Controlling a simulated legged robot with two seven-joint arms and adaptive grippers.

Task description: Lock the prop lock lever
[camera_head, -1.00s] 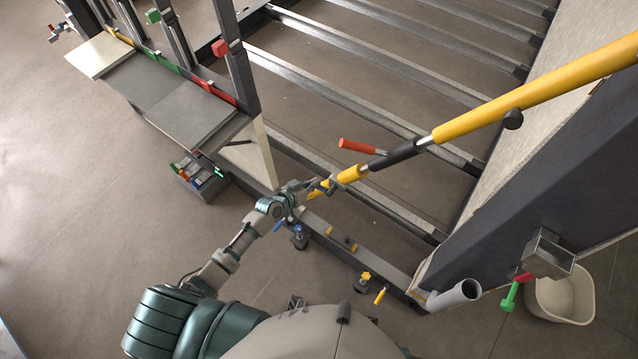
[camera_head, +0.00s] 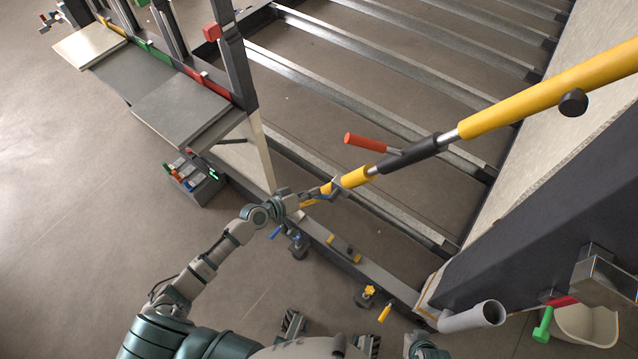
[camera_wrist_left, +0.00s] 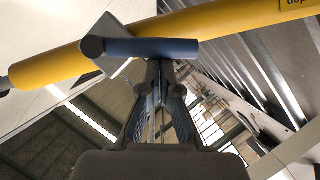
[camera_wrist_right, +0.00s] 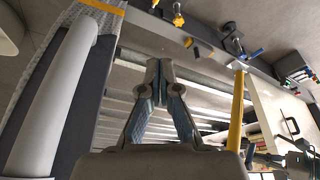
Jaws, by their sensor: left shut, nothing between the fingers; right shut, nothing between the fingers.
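The yellow prop (camera_head: 540,95) slants down from the upper right, with a dark sleeve (camera_head: 412,154) partway along it. A lever with a red handle (camera_head: 365,141) sticks out left beside that sleeve. Lower down, my left gripper (camera_head: 318,195) is at the yellow lower tube. In the left wrist view, a blue handle (camera_wrist_left: 155,48) on a grey bracket (camera_wrist_left: 108,58) lies across the yellow tube (camera_wrist_left: 232,20). My shut left fingers (camera_wrist_left: 160,64) are just below the handle and seem to touch it. In the right wrist view, my right gripper (camera_wrist_right: 159,68) is shut and empty, away from the prop.
A dark panel (camera_head: 540,230) with a grey pipe (camera_head: 472,317) stands at the right. A metal frame with crossbars (camera_head: 330,95) fills the back. Small clamps with yellow knobs (camera_head: 369,290) sit at the front rail. A box of coloured handles (camera_head: 195,180) stands left.

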